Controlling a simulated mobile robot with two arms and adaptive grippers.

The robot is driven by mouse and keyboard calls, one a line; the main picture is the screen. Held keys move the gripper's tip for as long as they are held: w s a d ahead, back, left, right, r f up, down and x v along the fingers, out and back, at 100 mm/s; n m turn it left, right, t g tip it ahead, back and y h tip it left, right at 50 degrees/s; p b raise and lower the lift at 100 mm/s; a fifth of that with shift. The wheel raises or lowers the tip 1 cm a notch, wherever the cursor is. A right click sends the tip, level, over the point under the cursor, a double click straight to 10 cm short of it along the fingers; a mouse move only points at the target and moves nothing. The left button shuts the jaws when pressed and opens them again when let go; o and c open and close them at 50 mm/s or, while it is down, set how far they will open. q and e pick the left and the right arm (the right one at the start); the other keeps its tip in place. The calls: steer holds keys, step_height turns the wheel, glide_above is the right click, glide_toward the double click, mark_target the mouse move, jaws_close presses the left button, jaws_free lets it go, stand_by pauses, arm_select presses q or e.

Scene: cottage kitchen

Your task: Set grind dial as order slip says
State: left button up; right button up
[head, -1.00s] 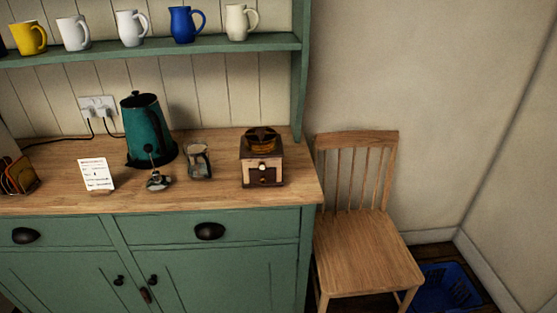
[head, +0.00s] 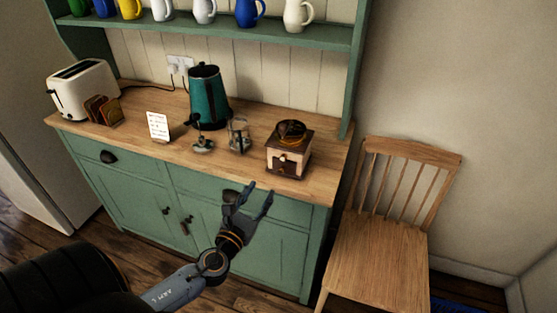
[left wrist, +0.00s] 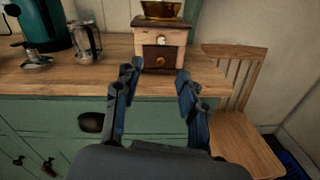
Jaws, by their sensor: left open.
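The coffee grinder (head: 290,152), a wooden box with a dark drawer and a round top, stands near the right end of the worktop. It also shows in the left wrist view (left wrist: 160,43), straight ahead between the fingers. A pale round knob (left wrist: 161,40) sits on its front above the drawer knob. The order slip (head: 157,126), a white card with writing too small to read, stands upright left of the grinder. My left gripper (head: 254,192) is open and empty, in front of the counter and below the grinder, apart from it. My right gripper is not in view.
A glass press (head: 239,135), a small metal item (head: 203,144) and a teal kettle (head: 209,97) stand left of the grinder. A toaster (head: 82,88) and toast rack (head: 103,110) are farther left. A wooden chair (head: 380,240) stands right of the cupboard.

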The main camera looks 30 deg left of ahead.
mark_target(283, 159)
arm_select(q)
steer(key=w, duration=0.4)
steer(key=w+a+p, duration=0.1)
steer(key=w, duration=0.3)
steer(key=w+a, duration=0.1)
steer(key=w, duration=0.3)
steer(key=shift+f+p, duration=0.1)
steer(key=shift+p, duration=0.3)
steer(key=shift+w+a, duration=0.1)
steer(key=shift+w, duration=0.55)
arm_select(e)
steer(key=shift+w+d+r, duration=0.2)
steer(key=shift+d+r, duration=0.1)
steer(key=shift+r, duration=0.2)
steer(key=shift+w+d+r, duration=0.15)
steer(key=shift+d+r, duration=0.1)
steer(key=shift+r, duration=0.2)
arm_select(q)
jaws_close()
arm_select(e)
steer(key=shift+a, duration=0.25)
